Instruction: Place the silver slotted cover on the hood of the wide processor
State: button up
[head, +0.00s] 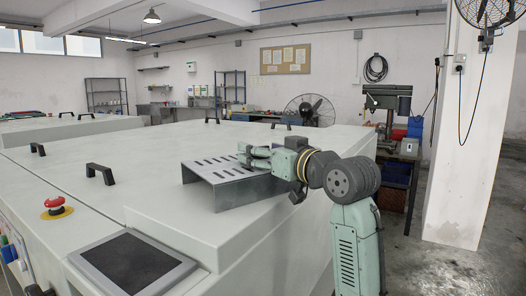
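The silver slotted cover (226,172) is a bent metal piece with two rows of dark slots in its top. It rests on or just above the pale top of the wide processor (160,209), near the right edge; I cannot tell whether it fully touches. My gripper (246,156) reaches in from the right and lies at the cover's far right part, its fingers pointing left. The fingertips overlap the cover's far edge in this view. Whether they are apart, or closed on the cover, is too small to tell.
Black handles (100,173) stand up from the processor top. A red emergency button (54,205) and a dark screen (134,264) are at the front left. A drill press (388,105), a floor fan (310,110) and a white pillar (466,140) stand beyond on the right.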

jog(key=shift+d+r, duration=0.1)
jog(key=shift+r, duration=0.05)
jog(key=b+v, duration=0.2)
jog(key=v, duration=1)
jog(key=shift+b, duration=0.35)
